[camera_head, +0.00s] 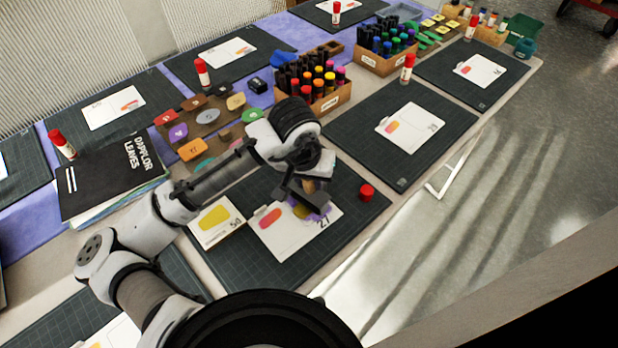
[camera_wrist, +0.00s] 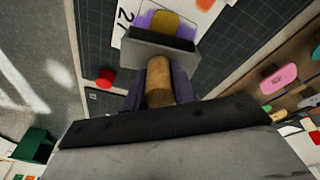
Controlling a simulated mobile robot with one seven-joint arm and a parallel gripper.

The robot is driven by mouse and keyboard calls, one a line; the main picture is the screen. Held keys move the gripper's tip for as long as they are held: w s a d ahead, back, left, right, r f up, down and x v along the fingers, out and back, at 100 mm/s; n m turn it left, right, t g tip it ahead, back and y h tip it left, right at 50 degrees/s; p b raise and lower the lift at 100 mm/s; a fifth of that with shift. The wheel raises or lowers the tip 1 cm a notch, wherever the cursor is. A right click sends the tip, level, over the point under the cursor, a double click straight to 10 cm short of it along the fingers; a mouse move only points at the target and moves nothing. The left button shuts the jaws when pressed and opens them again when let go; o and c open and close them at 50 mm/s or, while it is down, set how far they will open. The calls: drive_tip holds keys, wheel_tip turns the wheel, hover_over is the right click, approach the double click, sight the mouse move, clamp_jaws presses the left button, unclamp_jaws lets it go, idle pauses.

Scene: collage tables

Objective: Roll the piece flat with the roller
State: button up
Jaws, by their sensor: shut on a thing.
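My gripper (camera_head: 302,190) is above the near cutting mat. In the wrist view my gripper (camera_wrist: 158,88) is shut on the tan cylindrical handle of the roller (camera_wrist: 158,72). A grey, dark-edged block lies beyond the handle; I cannot tell whether it is the roller's head. Past it, a yellow-olive piece (camera_wrist: 165,20) lies over a purple patch on the white numbered card (camera_head: 287,240). In the head view the yellow piece (camera_head: 300,211) is partly hidden by my gripper. A red piece (camera_head: 270,218) lies on the same card. Contact between roller and piece is hidden.
A red cap (camera_head: 366,192) stands on the near mat (camera_head: 350,215), right of the card. A card with a yellow shape (camera_head: 214,217) lies to the left. A crate of bottles (camera_head: 325,103) and a black folder (camera_head: 110,175) are farther back. The right mat (camera_head: 360,130) has bare room.

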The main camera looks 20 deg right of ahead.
drive_tip(key=shift+f+b, duration=0.3)
drive_tip(key=shift+f, duration=0.1)
drive_tip(key=shift+d, duration=0.1)
idle(0.6)
drive_tip(key=shift+w+d+p, duration=0.3)
drive_tip(key=shift+w+d, duration=0.1)
drive_tip(key=shift+d, duration=0.3)
drive_tip(key=shift+w+d+p, duration=0.3)
drive_tip(key=shift+w+d, duration=0.1)
drive_tip(key=shift+d, duration=0.3)
drive_tip(key=shift+s+a+b, duration=0.15)
drive_tip(key=shift+s+a, duration=0.4)
drive_tip(key=shift+a, duration=0.5)
drive_tip(key=shift+s+a+b, duration=0.2)
drive_tip(key=shift+s+a, duration=0.3)
drive_tip(key=shift+a, duration=0.5)
drive_tip(key=shift+s+a+b, duration=0.15)
drive_tip(key=shift+s+a, duration=0.4)
drive_tip(key=shift+a, duration=0.5)
drive_tip(key=shift+w+d+r+p, duration=0.1)
drive_tip(key=shift+w+d+p, duration=0.25)
drive_tip(key=shift+d, duration=0.45)
drive_tip(key=shift+w+d, duration=0.1)
drive_tip(key=shift+d, duration=0.05)
drive_tip(key=shift+w+d, duration=0.4)
drive_tip(key=shift+d, duration=0.3)
